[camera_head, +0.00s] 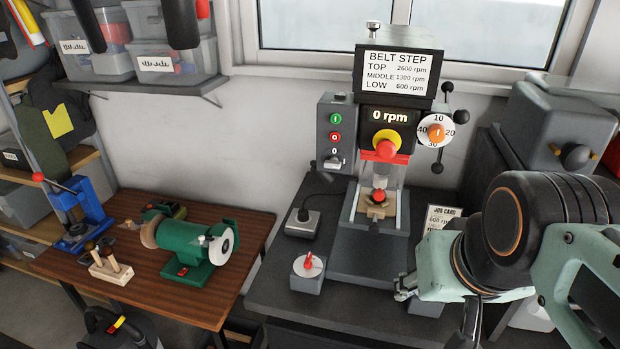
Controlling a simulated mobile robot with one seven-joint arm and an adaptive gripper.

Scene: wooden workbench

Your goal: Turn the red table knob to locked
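A red knob (309,261) stands on a round white dial on top of a small grey box (306,283). The box sits near the front left of the dark bench. The knob's pointer looks roughly upright in the picture; the dial's markings are too small to read. My gripper (403,288) is to the right of the knob, apart from it, low over the bench in front of the drill press. Only its small metal tip shows beside my arm link, so whether it is open or shut is unclear. No contact with the knob shows.
The drill press (382,150) stands behind, reading 0 rpm, with a red piece (378,196) on its table. A grey socket box (302,222) with a cable lies behind the knob box. A job card (441,216) stands right. The bench between knob and gripper holds the press base (370,268).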

